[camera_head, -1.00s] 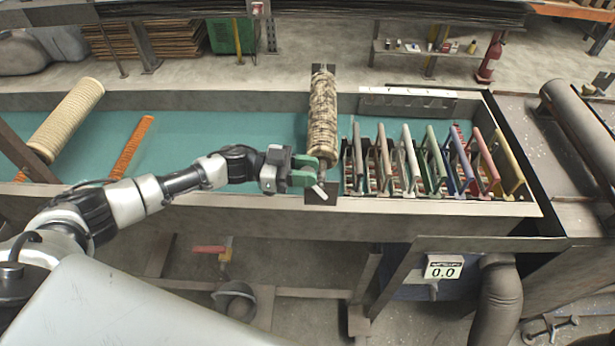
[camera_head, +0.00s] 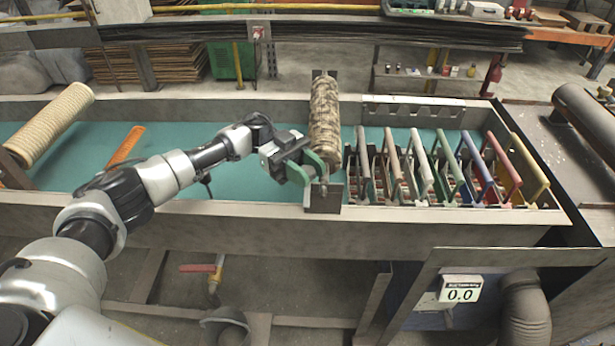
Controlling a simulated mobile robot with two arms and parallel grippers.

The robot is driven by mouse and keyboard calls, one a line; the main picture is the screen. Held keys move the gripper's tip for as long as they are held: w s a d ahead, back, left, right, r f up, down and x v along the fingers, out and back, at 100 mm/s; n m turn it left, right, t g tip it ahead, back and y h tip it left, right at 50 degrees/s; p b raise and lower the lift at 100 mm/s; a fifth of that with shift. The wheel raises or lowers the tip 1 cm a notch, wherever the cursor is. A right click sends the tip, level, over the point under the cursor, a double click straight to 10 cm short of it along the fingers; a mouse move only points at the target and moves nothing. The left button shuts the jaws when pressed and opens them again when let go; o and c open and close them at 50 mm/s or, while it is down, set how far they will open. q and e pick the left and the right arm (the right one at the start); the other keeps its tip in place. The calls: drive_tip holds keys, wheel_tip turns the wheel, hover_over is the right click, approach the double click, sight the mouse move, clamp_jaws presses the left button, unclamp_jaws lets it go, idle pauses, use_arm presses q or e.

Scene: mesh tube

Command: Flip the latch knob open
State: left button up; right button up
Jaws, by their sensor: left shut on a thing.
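My left gripper (camera_head: 314,170), with green fingers, reaches in from the left to the near end of the mottled mesh tube (camera_head: 325,115). It is shut on the latch knob (camera_head: 324,185), a small part at the top of the dark end bracket (camera_head: 322,202) on the trough's front wall. The fingers hide much of the knob, so its exact angle is hard to tell. The tube lies across the trough, from the front bracket to the back one. My right gripper is out of view.
Several coloured-handled frames (camera_head: 450,170) stand in a row right of the tube. An orange rod (camera_head: 126,145) and a ribbed beige roll (camera_head: 52,125) lie at the left.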

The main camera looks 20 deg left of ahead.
use_arm(q)
drive_tip(key=shift+g, duration=0.3)
drive_tip(key=o, duration=0.9)
drive_tip(key=shift+o, duration=0.2)
drive_tip(key=b+v, duration=0.7)
drive_tip(key=v, duration=0.3)
drive_tip(key=shift+w+a+b, duration=0.25)
drive_tip(key=shift+a+b, duration=0.1)
drive_tip(key=shift+b, duration=0.05)
drive_tip(key=shift+r, duration=0.1)
